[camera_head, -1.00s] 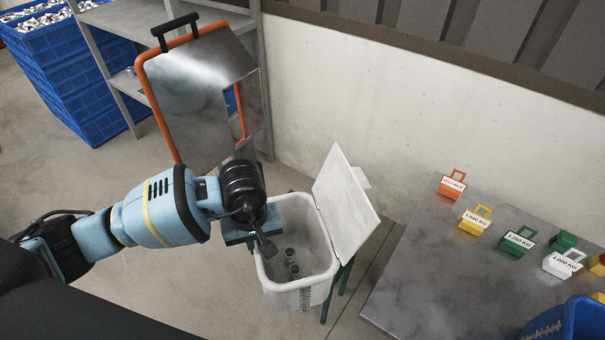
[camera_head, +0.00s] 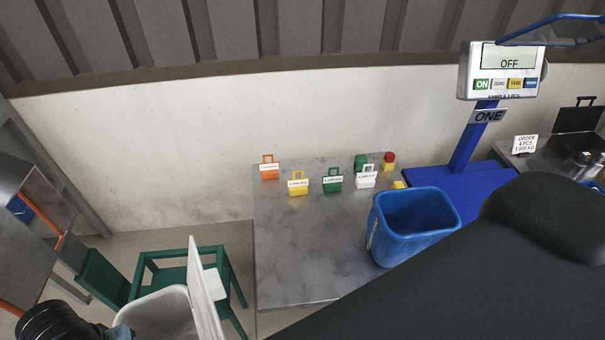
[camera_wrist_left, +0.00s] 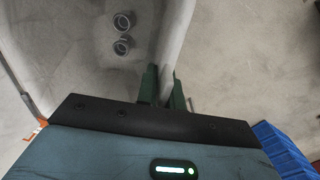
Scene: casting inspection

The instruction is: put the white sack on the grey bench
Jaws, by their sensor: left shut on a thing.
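The white sack (camera_head: 160,313) looks like a stiff, open-topped white container with a raised lid flap. It is cut off at the lower left of the head view. In the left wrist view I look into the sack (camera_wrist_left: 75,60), where two grey ring-ended castings (camera_wrist_left: 122,32) lie. My left gripper (camera_wrist_left: 163,86) is shut on the sack's wall, which runs between its green fingers. In the head view its fingertips are hidden. The grey bench (camera_head: 290,250) stands to the right of the sack. My right gripper is not in view.
A green stool (camera_head: 180,256) stands beyond the sack; whether they touch is unclear. Small coloured labelled blocks (camera_head: 332,181) line the bench's back. A blue tub (camera_head: 415,225) and a blue scale (camera_head: 470,180) stand at right. The bench's front left is clear.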

